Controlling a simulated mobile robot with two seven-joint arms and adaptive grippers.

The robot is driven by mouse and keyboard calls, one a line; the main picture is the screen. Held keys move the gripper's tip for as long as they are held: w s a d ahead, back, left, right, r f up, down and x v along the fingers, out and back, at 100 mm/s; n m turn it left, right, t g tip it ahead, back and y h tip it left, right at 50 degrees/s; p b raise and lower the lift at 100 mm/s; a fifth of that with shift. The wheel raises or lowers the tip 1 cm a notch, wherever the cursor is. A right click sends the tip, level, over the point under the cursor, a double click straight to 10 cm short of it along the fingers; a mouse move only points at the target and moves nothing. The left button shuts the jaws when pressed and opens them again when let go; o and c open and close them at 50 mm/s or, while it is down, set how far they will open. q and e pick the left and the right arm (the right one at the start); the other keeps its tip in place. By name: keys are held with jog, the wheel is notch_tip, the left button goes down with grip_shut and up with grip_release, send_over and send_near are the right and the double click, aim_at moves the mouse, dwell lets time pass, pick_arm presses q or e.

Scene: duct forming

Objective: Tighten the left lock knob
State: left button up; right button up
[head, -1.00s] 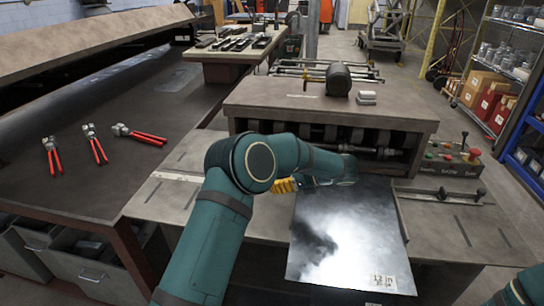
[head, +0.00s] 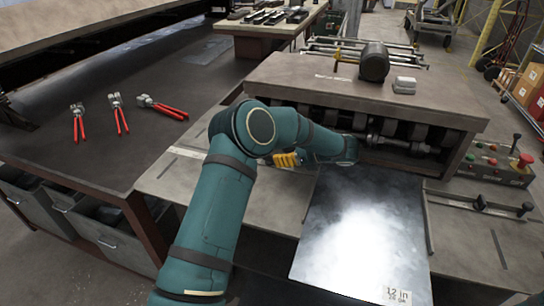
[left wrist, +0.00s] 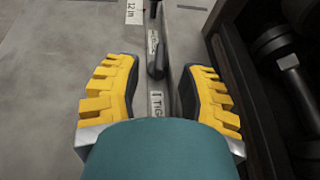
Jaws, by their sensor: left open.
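In the left wrist view, a dark rounded lock knob or handle (left wrist: 155,55) stands on a narrow metal bar, ahead of my left gripper (left wrist: 160,75). The gripper's yellow-padded fingers are spread apart, one on each side of the bar, with nothing between them. A partly readable label (left wrist: 156,103) lies on the bar nearer the wrist. In the head view, my left gripper (head: 287,160) is at the front left of the forming machine (head: 365,95). My arm hides the left knob there. My right gripper is out of view.
A shiny metal sheet (head: 360,235) marked 12 in lies in front of the machine's rollers. A control box (head: 495,165) with a red button stands at right. Red-handled tools (head: 118,112) lie on the left bench, which has clear space.

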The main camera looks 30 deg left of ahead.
aim_at(269, 159)
pick_arm(q)
jog(key=shift+x, duration=2.05)
grip_shut()
